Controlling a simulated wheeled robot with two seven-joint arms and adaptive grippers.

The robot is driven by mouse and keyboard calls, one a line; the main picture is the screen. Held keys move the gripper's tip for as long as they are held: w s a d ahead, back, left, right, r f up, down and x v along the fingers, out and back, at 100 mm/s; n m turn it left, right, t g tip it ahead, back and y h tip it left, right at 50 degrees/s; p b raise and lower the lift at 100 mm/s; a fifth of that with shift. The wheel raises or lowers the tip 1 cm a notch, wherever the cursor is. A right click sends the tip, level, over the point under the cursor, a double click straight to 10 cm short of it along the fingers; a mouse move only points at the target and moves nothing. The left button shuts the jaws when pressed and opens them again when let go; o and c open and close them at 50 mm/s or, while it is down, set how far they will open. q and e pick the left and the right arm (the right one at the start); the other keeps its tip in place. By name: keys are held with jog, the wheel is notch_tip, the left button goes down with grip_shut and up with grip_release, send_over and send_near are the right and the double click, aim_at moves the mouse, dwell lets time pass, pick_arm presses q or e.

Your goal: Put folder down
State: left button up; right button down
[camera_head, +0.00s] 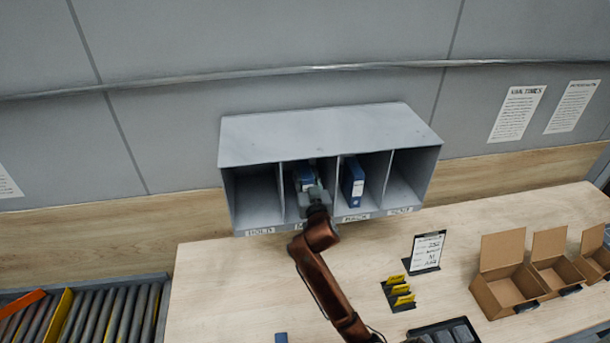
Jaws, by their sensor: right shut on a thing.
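A blue folder (305,177) is inside the second compartment from the left of the grey shelf unit (325,131). My right gripper (314,191) reaches into that compartment and is shut on this folder. The gripper and arm hide part of the folder, and I cannot tell whether its base touches the compartment floor. Another blue folder (353,182) stands upright in the third compartment, to the right. My left gripper is not in view.
The outer left and right compartments look empty. On the wooden table (225,285) are a clipboard sign (427,251), yellow cards (399,290) in a black holder, open cardboard boxes (505,285) and a black tray (445,333). A roller conveyor (110,313) lies at the lower left.

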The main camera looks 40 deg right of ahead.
jog(key=shift+w+d+f+p, duration=0.15)
jog(key=shift+f+p, duration=0.15)
jog(key=shift+f, duration=0.2)
jog(key=shift+f, duration=0.1)
jog(key=c, duration=2)
grip_release()
jog(key=shift+f, duration=0.15)
jog(key=o, duration=0.5)
jog(key=shift+r, duration=0.25)
jog(key=b+v, duration=0.2)
jog(key=v, duration=1)
